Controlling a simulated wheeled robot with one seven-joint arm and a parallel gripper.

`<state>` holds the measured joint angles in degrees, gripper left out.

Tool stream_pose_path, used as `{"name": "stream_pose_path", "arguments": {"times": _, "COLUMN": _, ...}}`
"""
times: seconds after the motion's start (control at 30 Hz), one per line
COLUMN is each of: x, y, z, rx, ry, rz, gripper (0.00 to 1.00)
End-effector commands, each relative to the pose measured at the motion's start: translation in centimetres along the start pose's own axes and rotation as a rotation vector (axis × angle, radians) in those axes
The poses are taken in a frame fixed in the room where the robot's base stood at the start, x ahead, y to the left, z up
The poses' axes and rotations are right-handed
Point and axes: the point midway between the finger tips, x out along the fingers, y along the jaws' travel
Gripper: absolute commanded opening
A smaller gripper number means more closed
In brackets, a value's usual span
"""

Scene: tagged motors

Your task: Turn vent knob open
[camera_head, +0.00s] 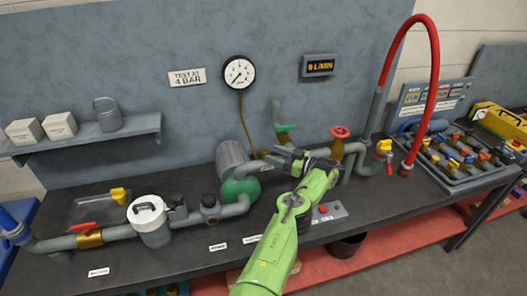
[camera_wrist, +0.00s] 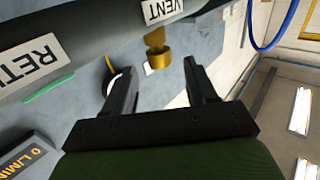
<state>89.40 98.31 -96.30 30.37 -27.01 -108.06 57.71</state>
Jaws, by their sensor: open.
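In the wrist view, a label reading VENT (camera_wrist: 163,10) shows upside down on a dark grey pipe or bar at the top. A brass-coloured fitting (camera_wrist: 157,58) shows just below it, between the lines of my two fingers; I cannot tell whether it is the vent knob. My gripper (camera_wrist: 150,65) is open, with nothing visible between its fingers. In the head view, my gripper (camera_head: 311,158) is over the pipework at the bench's middle. A red handwheel (camera_head: 340,132) and a green handle (camera_head: 286,127) stand behind it. My arm hides part of the pipework.
A grey motor with a green pump body (camera_head: 238,187) stands just left of my gripper. A red hose (camera_head: 434,70) arches up on the right. A parts tray (camera_head: 466,177) lies at the bench's right. A control box (camera_head: 328,214) with a red button sits in front.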

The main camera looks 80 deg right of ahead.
Motion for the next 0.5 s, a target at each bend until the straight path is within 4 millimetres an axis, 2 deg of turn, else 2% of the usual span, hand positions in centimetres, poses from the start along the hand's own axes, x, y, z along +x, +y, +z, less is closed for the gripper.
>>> {"name": "stream_pose_path", "arguments": {"times": 0.03, "x": -1.6, "y": 0.1, "z": 0.1, "rx": 0.001, "ry": -0.002, "rz": 0.005, "gripper": 0.57}}
{"name": "stream_pose_path", "arguments": {"times": 0.2, "x": -6.3, "y": 0.0, "z": 0.3, "rx": 0.001, "ry": 0.0, "rz": 0.002, "gripper": 0.57}}
{"name": "stream_pose_path", "arguments": {"times": 0.33, "x": -8.6, "y": 0.0, "z": 0.3, "rx": 0.001, "ry": 0.0, "rz": 0.0, "gripper": 0.57}}
{"name": "stream_pose_path", "arguments": {"times": 0.5, "x": -9.6, "y": -0.1, "z": 0.2, "rx": 0.001, "ry": 0.0, "rz": -0.003, "gripper": 0.57}}
